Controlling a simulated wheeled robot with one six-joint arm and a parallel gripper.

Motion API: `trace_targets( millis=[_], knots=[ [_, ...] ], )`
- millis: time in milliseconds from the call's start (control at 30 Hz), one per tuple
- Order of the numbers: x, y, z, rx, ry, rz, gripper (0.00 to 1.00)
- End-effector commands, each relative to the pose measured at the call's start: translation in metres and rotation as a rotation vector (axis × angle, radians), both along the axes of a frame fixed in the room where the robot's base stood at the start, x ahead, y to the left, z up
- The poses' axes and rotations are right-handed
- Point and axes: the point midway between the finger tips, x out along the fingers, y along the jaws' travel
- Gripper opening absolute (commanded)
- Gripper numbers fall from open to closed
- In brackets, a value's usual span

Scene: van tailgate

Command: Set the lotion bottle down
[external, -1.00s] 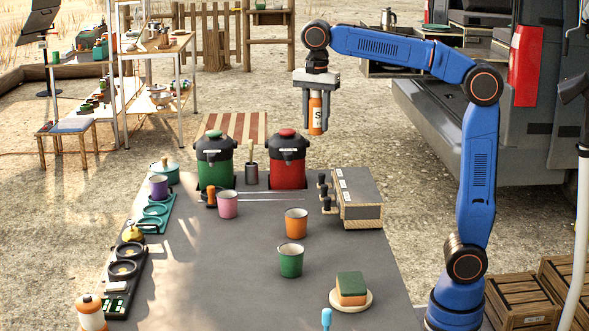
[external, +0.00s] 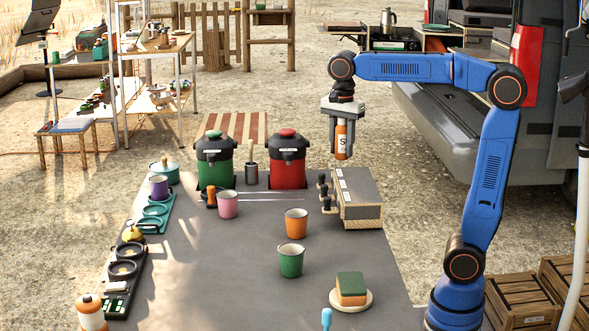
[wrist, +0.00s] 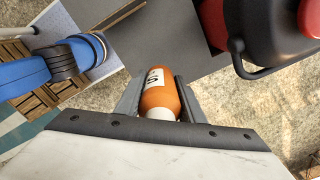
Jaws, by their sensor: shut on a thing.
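The lotion bottle is orange with a white label, and it hangs upright in my gripper (external: 341,122) in the external view. The bottle (external: 341,141) is above the grey box at the back right of the table, clear of any surface. In the wrist view the bottle (wrist: 160,95) sits between the two grey fingers of my gripper (wrist: 160,108), which are shut on it. Its white top end points toward the palm. The grey table (external: 220,275) is below and in front of the bottle.
A grey box with dark knobs (external: 357,200) stands under the gripper. A red dispenser (external: 287,172) and a green one (external: 214,175) stand to its left. Orange (external: 296,224), green (external: 291,262) and pink (external: 228,205) cups stand on the table. The table's middle front is largely clear.

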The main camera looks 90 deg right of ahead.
Motion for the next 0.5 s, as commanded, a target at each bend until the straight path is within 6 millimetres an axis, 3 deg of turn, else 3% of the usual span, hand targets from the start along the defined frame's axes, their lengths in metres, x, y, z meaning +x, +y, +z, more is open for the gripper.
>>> trace_targets(
  millis=[500],
  knots=[
    [0.000, 0.000, -0.051, 0.001, 0.002, 0.000, 0.10]
  ],
)
